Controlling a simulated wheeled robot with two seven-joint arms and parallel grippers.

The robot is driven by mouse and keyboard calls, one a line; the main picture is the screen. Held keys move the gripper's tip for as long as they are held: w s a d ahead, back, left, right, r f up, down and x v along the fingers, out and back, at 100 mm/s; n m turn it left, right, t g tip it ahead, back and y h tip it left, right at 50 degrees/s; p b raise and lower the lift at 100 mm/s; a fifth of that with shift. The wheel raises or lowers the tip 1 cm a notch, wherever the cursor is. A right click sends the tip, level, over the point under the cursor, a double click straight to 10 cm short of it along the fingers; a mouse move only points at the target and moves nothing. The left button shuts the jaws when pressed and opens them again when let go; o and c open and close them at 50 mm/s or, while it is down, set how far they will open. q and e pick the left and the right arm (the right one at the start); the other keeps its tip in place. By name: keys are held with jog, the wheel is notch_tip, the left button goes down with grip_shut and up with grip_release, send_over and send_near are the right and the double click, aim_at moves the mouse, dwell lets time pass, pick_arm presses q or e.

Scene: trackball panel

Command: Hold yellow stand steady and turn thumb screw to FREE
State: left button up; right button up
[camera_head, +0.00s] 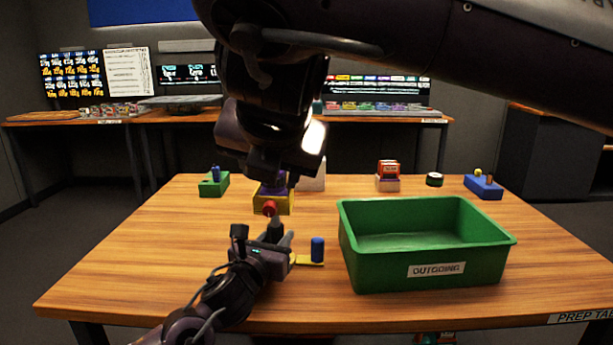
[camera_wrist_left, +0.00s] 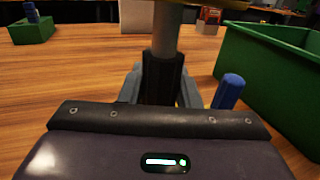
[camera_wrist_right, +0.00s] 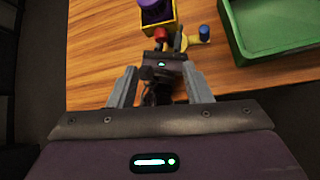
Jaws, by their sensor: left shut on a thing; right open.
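The yellow stand (camera_head: 287,205) is upright on the table, with a yellow box-shaped head, a purple part (camera_wrist_right: 152,12) on top and a red thumb screw (camera_head: 270,208) on its near side. Its grey post (camera_wrist_left: 166,35) runs down between my left fingers. My left gripper (camera_head: 278,238) is shut on this post, below the head. A yellow foot piece with a blue knob (camera_head: 317,249) lies beside it. My right gripper (camera_wrist_right: 161,80) is open and empty, above and nearer than the stand. Its fingertips are not clear in the head view. No FREE marking is readable.
A green OUTGOING tray (camera_head: 380,270) stands close on the right. A green block (camera_head: 212,188), a red stamp-like item (camera_head: 388,172), a dark round item (camera_head: 434,180) and a blue block (camera_head: 485,188) stand at the back. The table's left part is clear.

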jog(key=s+r, duration=0.4)
jog(key=r, duration=0.2)
jog(key=shift+s+d+r, duration=0.2)
jog(key=shift+d+r, duration=0.1)
jog(key=shift+d, duration=0.1)
